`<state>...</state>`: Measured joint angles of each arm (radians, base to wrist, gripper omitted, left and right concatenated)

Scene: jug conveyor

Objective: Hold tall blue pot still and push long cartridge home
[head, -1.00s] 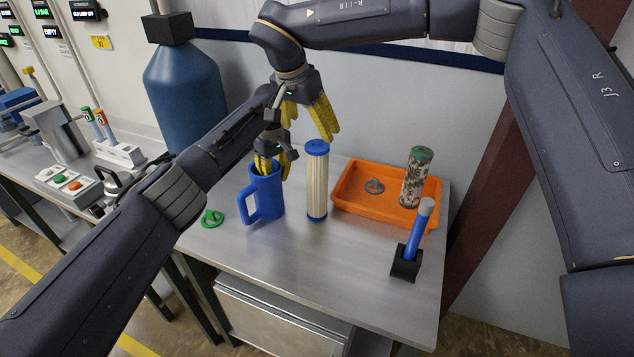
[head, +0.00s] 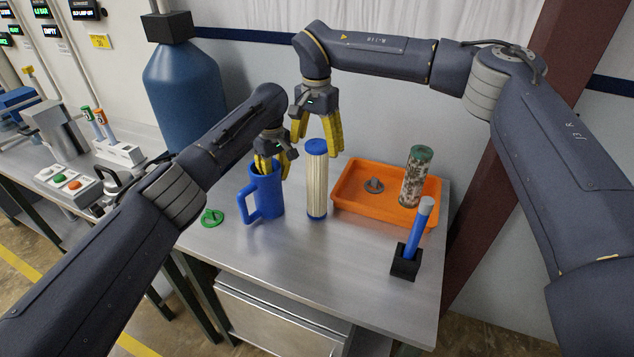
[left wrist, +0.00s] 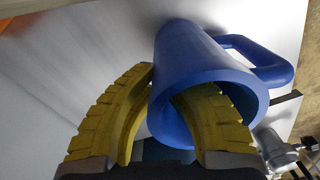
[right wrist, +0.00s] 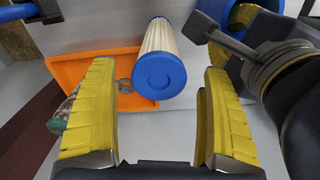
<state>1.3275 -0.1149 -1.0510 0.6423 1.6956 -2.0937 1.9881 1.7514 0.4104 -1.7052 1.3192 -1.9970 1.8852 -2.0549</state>
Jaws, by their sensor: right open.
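The tall blue pot (head: 266,192) stands upright on the bench, its handle to the left. My left gripper (head: 268,166) is at its rim; in the left wrist view (left wrist: 165,95) one finger is inside the mouth and the other outside, with the pot wall between them. The long cartridge (head: 317,182), white and pleated with blue end caps, stands upright on the bench just right of the pot, outside it. Its blue top cap (right wrist: 160,74) shows in the right wrist view. My right gripper (head: 317,150) is open above and around the cartridge's top, not visibly touching it.
An orange tray (head: 352,205) holds a dirty used cartridge (head: 415,177) and a grey ring (head: 374,185). A blue tool (head: 418,230) stands in a black holder (head: 404,262) at front right. A green ring (head: 212,217) lies left of the pot. The front bench is clear.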

